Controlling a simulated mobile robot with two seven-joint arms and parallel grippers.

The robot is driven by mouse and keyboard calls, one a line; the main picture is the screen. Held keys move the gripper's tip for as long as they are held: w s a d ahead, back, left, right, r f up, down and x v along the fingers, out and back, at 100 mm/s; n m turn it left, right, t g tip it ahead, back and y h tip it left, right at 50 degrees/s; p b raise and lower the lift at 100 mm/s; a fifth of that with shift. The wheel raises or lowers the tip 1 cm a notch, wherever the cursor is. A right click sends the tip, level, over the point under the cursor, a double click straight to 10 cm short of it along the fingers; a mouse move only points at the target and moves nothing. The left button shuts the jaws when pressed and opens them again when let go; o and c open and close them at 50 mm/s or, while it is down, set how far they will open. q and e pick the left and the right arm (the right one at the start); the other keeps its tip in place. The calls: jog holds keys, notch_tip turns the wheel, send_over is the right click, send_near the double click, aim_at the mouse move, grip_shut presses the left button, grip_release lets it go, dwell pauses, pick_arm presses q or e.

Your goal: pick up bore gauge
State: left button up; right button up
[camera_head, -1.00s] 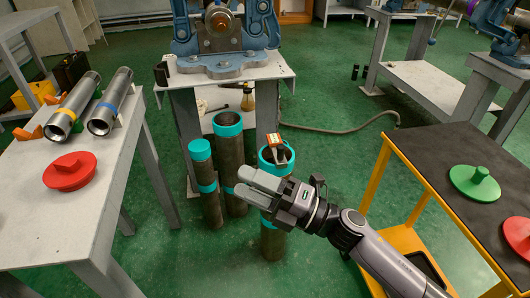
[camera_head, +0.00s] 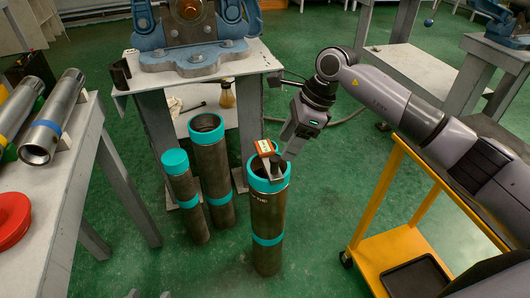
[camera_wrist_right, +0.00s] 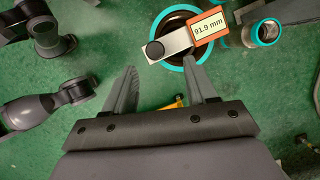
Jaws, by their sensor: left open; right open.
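The bore gauge is an orange box (camera_head: 267,147) with a grey arm, resting across the top of the front teal-rimmed pipe (camera_head: 268,215). In the right wrist view the gauge (camera_wrist_right: 208,28) shows a display reading 91.9 mm. Its grey bar with a dark round end lies over the pipe mouth. My right gripper (camera_head: 290,147) is open and empty, just right of the gauge and close to it, fingers pointing down. In the wrist view its fingers (camera_wrist_right: 162,70) are spread, with the gauge beyond the tips. My left gripper is not recognisable in these views.
Two more teal-banded pipes (camera_head: 210,165) stand left of the gauge's pipe. A grey table with metal tubes (camera_head: 50,130) is at left. A vise bench (camera_head: 200,72) stands behind. A yellow cart (camera_head: 405,255) is at right.

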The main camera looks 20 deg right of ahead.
aim_at(276, 158)
jog(key=shift+b+x, duration=0.3)
jog(key=shift+x, duration=0.9)
jog(key=x, duration=0.2)
jog(key=a+b+x, duration=0.1)
jog(key=x, duration=0.1)
jog(key=shift+r, duration=0.1)
grip_shut()
